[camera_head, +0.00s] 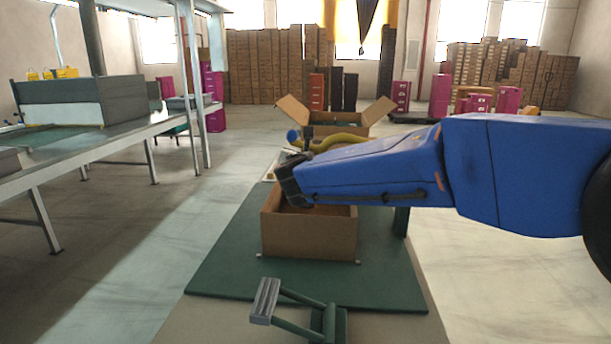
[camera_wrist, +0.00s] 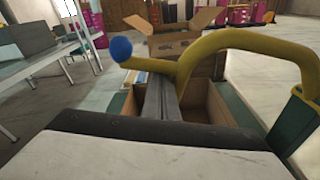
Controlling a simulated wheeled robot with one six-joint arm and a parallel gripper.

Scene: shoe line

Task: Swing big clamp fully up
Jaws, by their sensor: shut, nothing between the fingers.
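The big clamp has a thick, curved yellow arm (camera_wrist: 232,39) with a blue ball knob (camera_wrist: 121,48) at its left end and a green post (camera_wrist: 293,122) at the right. The yellow arm (camera_head: 338,139) and blue knob (camera_head: 293,135) also show in the head view, behind my blue arm. The yellow arm lies low, across the far end of the open box. My gripper (camera_wrist: 161,80) is shut and empty, its tip right at the yellow arm, short of the knob. I cannot tell whether they touch. In the head view my arm mostly hides the gripper.
An open cardboard box (camera_head: 308,236) sits on a green board (camera_head: 225,260) under my arm. Another open box (camera_head: 350,122) stands behind. A smaller green clamp with a grey pad (camera_head: 265,299) is at the front. A conveyor table (camera_head: 105,133) runs along the left, with clear floor between.

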